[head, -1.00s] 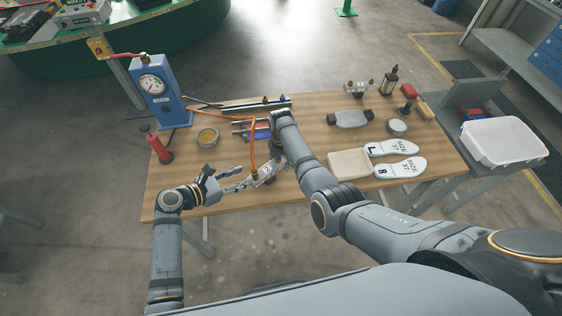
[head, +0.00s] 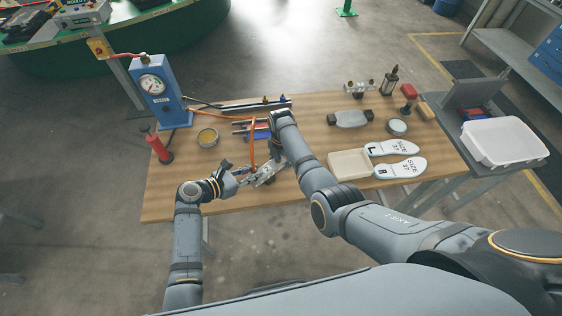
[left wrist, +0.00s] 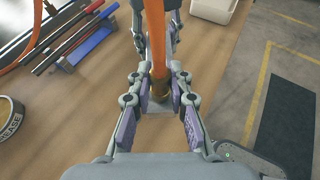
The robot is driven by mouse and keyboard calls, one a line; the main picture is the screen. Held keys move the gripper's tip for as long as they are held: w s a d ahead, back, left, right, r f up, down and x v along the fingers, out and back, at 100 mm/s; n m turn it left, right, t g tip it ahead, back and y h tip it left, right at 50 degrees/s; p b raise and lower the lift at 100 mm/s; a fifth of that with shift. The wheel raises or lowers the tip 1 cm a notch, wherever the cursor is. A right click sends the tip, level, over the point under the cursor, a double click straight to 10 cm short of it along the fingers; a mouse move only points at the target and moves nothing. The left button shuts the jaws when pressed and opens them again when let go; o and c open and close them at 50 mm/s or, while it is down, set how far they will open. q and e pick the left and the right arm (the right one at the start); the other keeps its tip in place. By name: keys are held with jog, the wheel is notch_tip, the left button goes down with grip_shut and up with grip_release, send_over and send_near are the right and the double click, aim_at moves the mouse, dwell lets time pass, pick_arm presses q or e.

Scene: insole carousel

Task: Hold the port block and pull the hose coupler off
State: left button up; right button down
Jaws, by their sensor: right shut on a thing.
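The orange hose (head: 253,140) comes down to a brass coupler (left wrist: 159,88) on the grey metal port block (left wrist: 157,107). My left gripper (left wrist: 160,125) is open, with its purple-padded fingers apart on either side of the coupler's lower end. In the head view my left gripper (head: 243,176) is beside the block from the left. My right gripper (head: 268,170) reaches down at the block from behind and appears shut on it; its fingers also show at the top of the left wrist view (left wrist: 157,35). The exact grip is hidden behind the hose.
A blue gauge stand (head: 155,95), a red hand tool (head: 158,147) and a grease tin (head: 207,138) stand on the left. A beige tray (head: 349,165) and two insoles (head: 400,168) lie to the right. The table's front edge (head: 215,208) is close.

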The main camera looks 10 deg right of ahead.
aim_at(252, 171)
pick_arm(q)
jog(key=shift+w+a+r, duration=0.1)
jog(key=shift+w+r, duration=0.05)
grip_shut()
pick_arm(e)
jog(key=shift+s, duration=0.1)
pick_arm(q)
jog(key=shift+r, duration=0.45)
pick_arm(e)
jog(key=shift+f, duration=0.1)
pick_arm(q)
jog(key=shift+r, duration=1)
jog(key=shift+r, duration=3.5)
pick_arm(e)
jog(key=c, duration=0.7)
grip_release()
jog(key=shift+o, duration=0.2)
